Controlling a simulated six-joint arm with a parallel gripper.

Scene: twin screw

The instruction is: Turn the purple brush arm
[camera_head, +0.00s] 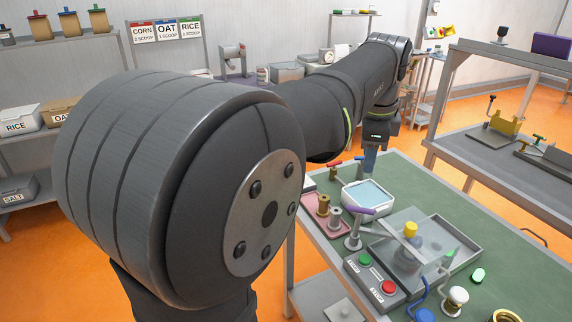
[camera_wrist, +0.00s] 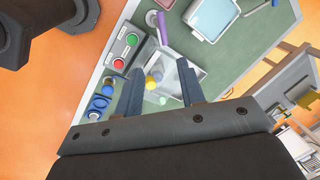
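The purple brush arm (camera_head: 361,211) sits on top of a grey post on the green-topped table, just in front of the light blue basin. In the wrist view the purple arm (camera_wrist: 151,18) shows near the top edge, beyond the fingertips. My gripper (camera_head: 370,160) hangs above the far part of the table, behind the purple arm and apart from it. In the wrist view my gripper (camera_wrist: 161,72) has its two fingers spread, with nothing held between them.
A basin (camera_head: 349,203) stands behind the purple arm. A clear-walled tray (camera_head: 463,234) with yellow and green parts is to its right. A button box (camera_head: 378,299) with green and red buttons is in front. A pink tray (camera_head: 312,224) holds spools at left.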

